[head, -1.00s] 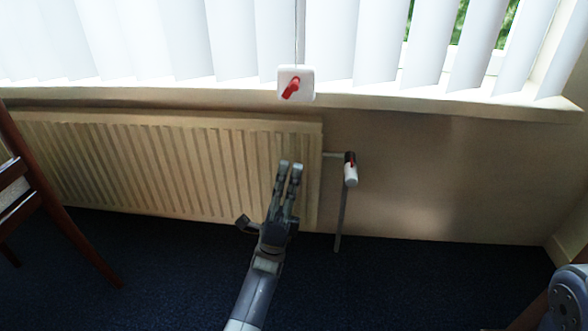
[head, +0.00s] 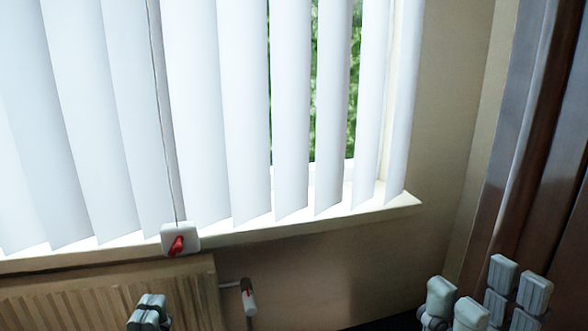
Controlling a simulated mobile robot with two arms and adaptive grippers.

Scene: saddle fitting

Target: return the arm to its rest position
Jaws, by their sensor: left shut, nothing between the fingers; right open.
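My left gripper (head: 149,312) shows at the bottom left of the head view, in front of the radiator. Its fingertips are together with nothing between them; the rest of that arm is below the picture. My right gripper (head: 487,293) is at the bottom right, in front of the dark wood. Its grey finger pads stand apart, empty, and its arm is cut off by the lower edge.
A white box with a red lever (head: 180,238) is at the sill edge (head: 330,222). A ribbed radiator (head: 70,306) and its white valve (head: 249,301) are below. White blinds (head: 190,130) hang above. Dark glossy wood (head: 545,150) stands close on the right.

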